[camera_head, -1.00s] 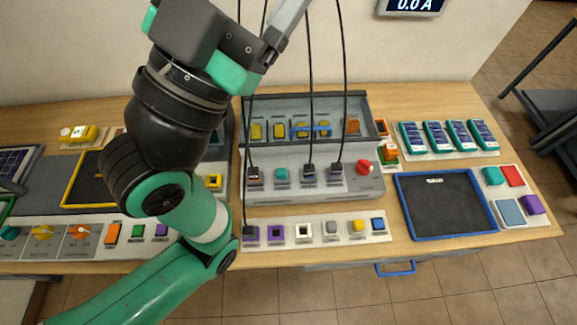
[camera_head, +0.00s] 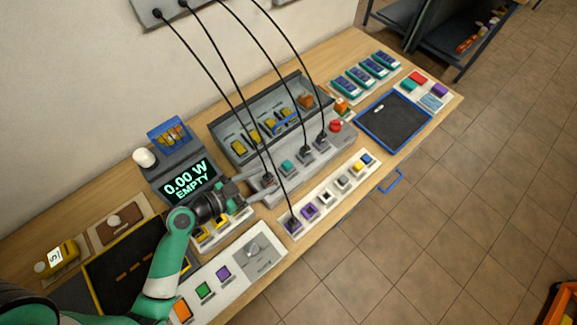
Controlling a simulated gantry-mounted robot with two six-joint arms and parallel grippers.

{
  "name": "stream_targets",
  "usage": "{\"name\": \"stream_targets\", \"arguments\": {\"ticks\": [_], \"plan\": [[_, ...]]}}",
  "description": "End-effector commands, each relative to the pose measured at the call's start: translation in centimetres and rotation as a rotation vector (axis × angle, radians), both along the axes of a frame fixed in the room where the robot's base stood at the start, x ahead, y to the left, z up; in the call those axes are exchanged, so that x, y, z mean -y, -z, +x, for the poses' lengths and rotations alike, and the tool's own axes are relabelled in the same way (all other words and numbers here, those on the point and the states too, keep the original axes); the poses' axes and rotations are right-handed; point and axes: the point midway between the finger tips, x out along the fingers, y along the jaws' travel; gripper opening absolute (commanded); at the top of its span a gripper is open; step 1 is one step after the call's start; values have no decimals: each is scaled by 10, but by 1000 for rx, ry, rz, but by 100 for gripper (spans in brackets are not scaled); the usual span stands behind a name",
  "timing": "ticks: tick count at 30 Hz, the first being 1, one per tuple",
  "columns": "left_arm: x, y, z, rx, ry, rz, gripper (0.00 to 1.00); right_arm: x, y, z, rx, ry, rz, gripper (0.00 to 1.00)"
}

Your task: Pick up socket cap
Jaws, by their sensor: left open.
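A small teal cap (camera_head: 287,166) sits on the grey socket panel (camera_head: 345,150), between black plugs; it looks like the socket cap, though nothing labels it. One plug (camera_head: 267,182) stands at the panel's left end, between the cap and my left gripper. My left gripper (camera_head: 247,188) is open and reaches from the left to the panel's left end, close to that plug. I cannot tell whether it touches the plug. The fingertips are small and partly blend with the grey panel. My right gripper is out of view.
Black cables hang from the wall box to the panel. A display (camera_head: 188,181) reading 0.00 W EMPTY stands behind my left arm. A white strip (camera_head: 330,205) with several coloured blocks lies in front of the panel. A blue-rimmed tray (camera_head: 362,137) is at the right.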

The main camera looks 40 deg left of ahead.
Motion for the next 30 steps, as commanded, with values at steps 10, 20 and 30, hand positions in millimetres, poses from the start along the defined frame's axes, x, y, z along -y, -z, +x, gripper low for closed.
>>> {"name": "stream_targets", "arguments": {"ticks": [10,20,30], "plan": [[-11,8,-8,-31,-54,-22,72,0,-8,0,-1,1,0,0],[-6,28,41,-30,-54,-20,72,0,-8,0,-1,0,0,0],[-7,43,68,-30,-53,-20,72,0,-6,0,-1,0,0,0]]}}
